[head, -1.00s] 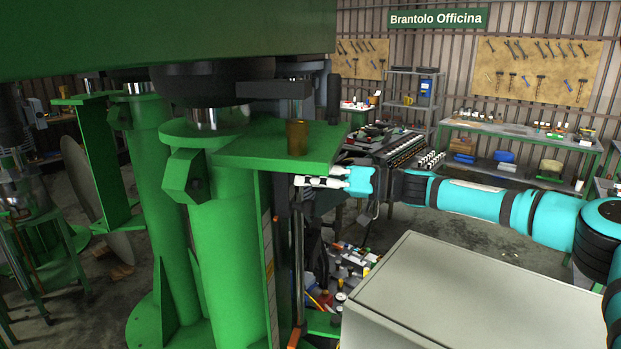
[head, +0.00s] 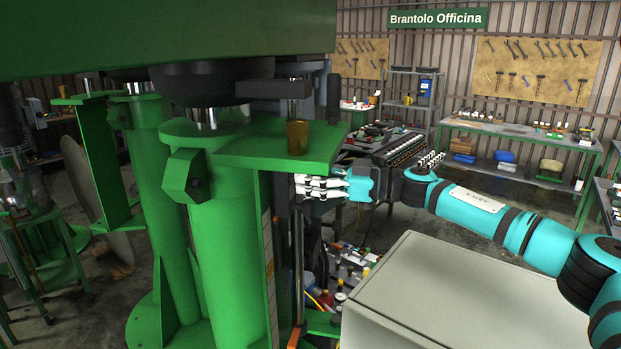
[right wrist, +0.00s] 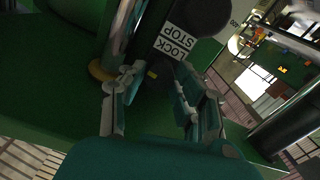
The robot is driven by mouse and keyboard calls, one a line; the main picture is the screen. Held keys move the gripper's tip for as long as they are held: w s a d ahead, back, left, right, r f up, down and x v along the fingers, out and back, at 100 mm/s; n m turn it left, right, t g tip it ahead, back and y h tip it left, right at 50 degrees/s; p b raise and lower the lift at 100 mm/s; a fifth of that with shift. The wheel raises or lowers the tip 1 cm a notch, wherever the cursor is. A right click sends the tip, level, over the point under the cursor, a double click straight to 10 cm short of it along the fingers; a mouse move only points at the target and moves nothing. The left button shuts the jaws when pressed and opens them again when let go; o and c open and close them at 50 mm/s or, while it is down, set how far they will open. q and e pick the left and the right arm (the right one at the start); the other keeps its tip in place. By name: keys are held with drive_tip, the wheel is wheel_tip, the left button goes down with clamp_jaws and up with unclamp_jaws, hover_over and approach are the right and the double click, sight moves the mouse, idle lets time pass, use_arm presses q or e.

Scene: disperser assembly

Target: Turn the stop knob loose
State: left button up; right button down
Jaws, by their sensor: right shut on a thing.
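My right gripper (head: 303,186), teal with pale fingers, is at the right side of the green machine column (head: 235,240), just below its green top plate (head: 290,150). In the right wrist view, the two fingers of the gripper (right wrist: 155,80) stand either side of a dark, poorly lit part, which appears to be the stop knob (right wrist: 155,92). They are shut on it. A white "LOCK STOP" label (right wrist: 174,46) is just beyond the fingertips. In the head view the knob is hidden by the column and fingers. My left gripper is not in view.
A black round part (right wrist: 207,14) lies beside the label.

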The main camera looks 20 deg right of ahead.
drive_tip(key=n, duration=0.5)
drive_tip(key=shift+r, duration=0.1)
drive_tip(key=n+b, duration=0.1)
drive_tip(key=n, duration=0.4)
drive_tip(key=shift+d+r+b, duration=0.1)
drive_tip(key=shift+b, duration=0.3)
drive_tip(key=shift+n, duration=0.3)
drive_tip(key=c, duration=1)
unclamp_jaws()
drive_tip(key=shift+w, duration=0.1)
drive_tip(key=shift+o, duration=0.2)
drive_tip(key=v, duration=1.2)
